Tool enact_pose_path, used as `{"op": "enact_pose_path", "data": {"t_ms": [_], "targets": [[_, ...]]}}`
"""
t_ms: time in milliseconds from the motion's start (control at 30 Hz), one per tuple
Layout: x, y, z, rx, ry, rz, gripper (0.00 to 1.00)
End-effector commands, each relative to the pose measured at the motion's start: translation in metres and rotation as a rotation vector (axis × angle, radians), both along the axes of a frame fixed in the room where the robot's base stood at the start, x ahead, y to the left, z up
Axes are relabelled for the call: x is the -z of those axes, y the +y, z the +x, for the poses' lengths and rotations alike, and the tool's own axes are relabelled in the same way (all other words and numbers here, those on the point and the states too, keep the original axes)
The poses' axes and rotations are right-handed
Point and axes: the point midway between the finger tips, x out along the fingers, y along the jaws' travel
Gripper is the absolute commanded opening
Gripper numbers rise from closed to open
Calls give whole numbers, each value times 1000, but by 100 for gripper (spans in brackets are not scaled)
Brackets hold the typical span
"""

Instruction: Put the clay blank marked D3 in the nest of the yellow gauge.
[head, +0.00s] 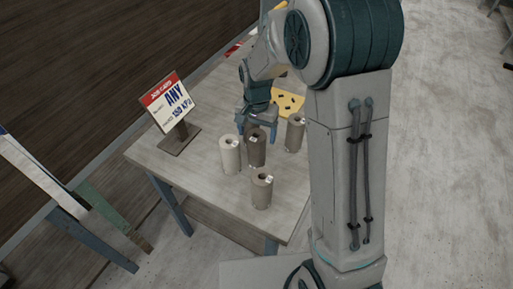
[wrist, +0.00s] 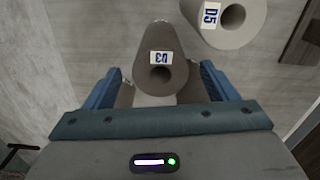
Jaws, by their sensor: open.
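My gripper is open and holds nothing. The yellow gauge (head: 290,101) lies behind my gripper, partly hidden by my arm. Dark spots show on it; its nest cannot be made out.
A paler blank marked D5 (wrist: 228,22) stands close beside D3, at left in the head view (head: 230,155). Other blanks stand at front (head: 262,190) and right (head: 295,134). A job card sign (head: 168,103) stands at the left of the table (head: 205,185).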

Motion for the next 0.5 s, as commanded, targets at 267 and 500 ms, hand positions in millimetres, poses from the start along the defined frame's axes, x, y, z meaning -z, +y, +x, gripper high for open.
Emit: {"op": "enact_pose_path", "data": {"t_ms": [267,500], "targets": [[19,1,-2,-1,3,-1,79],[51,3,-4,0,3,-1,79]]}}
